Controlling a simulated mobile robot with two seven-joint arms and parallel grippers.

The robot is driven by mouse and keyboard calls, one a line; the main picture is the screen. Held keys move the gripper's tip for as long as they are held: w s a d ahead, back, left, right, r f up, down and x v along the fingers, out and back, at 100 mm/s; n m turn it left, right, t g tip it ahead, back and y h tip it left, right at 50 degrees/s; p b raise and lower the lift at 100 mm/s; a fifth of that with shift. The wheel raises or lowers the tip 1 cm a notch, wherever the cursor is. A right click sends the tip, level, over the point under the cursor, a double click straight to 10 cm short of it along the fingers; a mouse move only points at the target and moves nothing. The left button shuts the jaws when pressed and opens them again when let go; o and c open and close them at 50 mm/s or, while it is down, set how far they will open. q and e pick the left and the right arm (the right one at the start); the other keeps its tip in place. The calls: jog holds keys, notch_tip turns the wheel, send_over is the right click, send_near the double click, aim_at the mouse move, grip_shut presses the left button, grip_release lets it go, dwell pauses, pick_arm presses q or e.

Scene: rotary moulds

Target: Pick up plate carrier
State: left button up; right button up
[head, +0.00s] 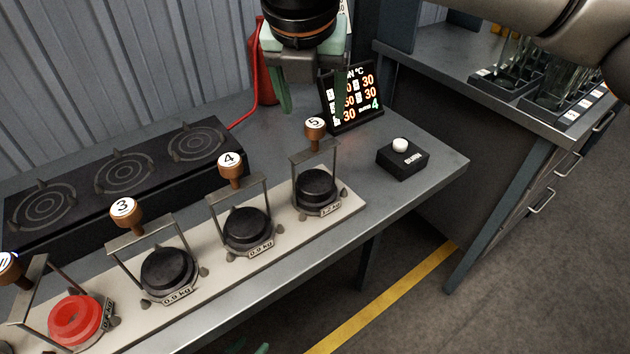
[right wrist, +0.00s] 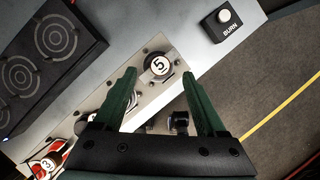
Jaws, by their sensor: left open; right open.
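Several framed carriers with brown knobs stand in a row on a light base strip (head: 215,272). Which one is the plate carrier I cannot tell. The carrier numbered 5 (head: 315,127) is at the right end over a black round mould. Carriers 4 (head: 230,160) and 3 (head: 123,206) stand to its left. My right gripper (head: 312,108) points down, open and empty, above carrier 5. In the right wrist view knob 5 (right wrist: 160,65) shows between the open fingers (right wrist: 165,80), apart from them. My left gripper (head: 250,349) shows only its green fingertips at the bottom edge.
A black burner unit (head: 125,180) lies behind the row. A lit display (head: 350,98) and a red extinguisher (head: 262,75) stand behind carrier 5. A BURN button box (head: 403,158) is to its right. A red mould (head: 75,320) sits at front left.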

aim_at(315, 122)
jog(key=shift+x, duration=3)
grip_shut()
jog(key=shift+r, duration=0.25)
